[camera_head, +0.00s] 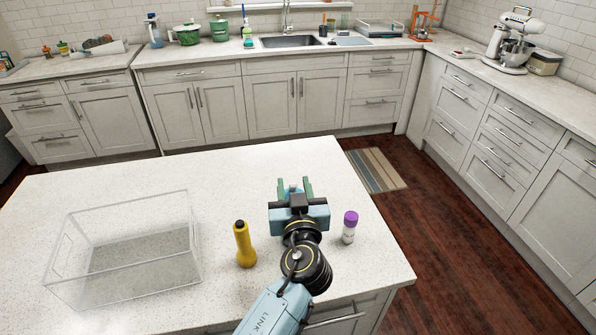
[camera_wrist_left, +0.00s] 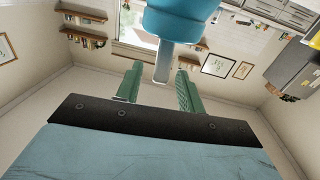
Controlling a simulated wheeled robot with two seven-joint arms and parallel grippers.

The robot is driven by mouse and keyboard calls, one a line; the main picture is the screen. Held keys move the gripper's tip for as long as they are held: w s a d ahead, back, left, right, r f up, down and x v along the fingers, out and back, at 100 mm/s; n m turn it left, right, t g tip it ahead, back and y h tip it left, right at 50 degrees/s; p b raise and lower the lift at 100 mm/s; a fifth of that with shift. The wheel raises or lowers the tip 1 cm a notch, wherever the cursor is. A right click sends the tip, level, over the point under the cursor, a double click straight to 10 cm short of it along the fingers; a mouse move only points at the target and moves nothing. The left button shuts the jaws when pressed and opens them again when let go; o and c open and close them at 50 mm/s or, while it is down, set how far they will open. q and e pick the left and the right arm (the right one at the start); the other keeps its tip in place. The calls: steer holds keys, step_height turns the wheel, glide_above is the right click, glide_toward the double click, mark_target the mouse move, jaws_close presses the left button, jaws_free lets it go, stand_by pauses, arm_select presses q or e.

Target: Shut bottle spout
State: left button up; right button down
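My left gripper (camera_head: 295,188) is above the island counter, with its two green fingers pointing away from me and spread apart. In the left wrist view the fingers (camera_wrist_left: 158,88) stand open around a narrow grey piece (camera_wrist_left: 163,62), with a gap on each side. This piece, which looks like the spout, joins a blue rounded body (camera_wrist_left: 184,20), apparently the bottle, cut off by the picture edge. In the head view only a small pale tip (camera_head: 293,187) shows between the fingers; my gripper hides the rest. I cannot tell how far the spout is open. My right gripper is not in view.
A yellow bottle (camera_head: 244,244) stands left of my left arm, and a purple-capped bottle (camera_head: 349,227) stands close on its right. A clear open bin (camera_head: 190,225) is at the counter's left. The counter (camera_head: 190,178) is clear behind the bottles; its right edge is near.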

arm_select(q)
steer(key=shift+w+a, duration=0.1)
steer(key=shift+w, duration=0.3)
